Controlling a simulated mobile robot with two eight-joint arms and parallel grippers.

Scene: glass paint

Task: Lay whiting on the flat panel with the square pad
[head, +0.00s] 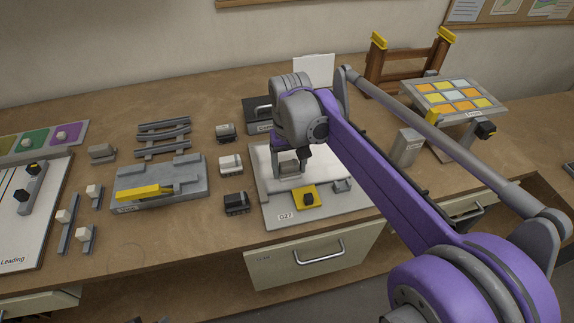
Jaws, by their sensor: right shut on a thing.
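The flat panel (258,176) is a pale board labelled G27 at the front middle of the bench. A yellow square with a black knob (305,197) sits on its front part. My right gripper (290,168) points down over the middle of the panel. It is shut on a small grey thing, probably the square pad, which the jaws and wrist mostly hide. I cannot tell whether it touches the panel. My left gripper is not in view.
Small blocks (231,165) stand left of the panel. Further left are a grey plate with a yellow bar (144,193) and a stack of grey rails (163,138). A grey box (407,147) and a tile rack (447,95) stand to the right.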

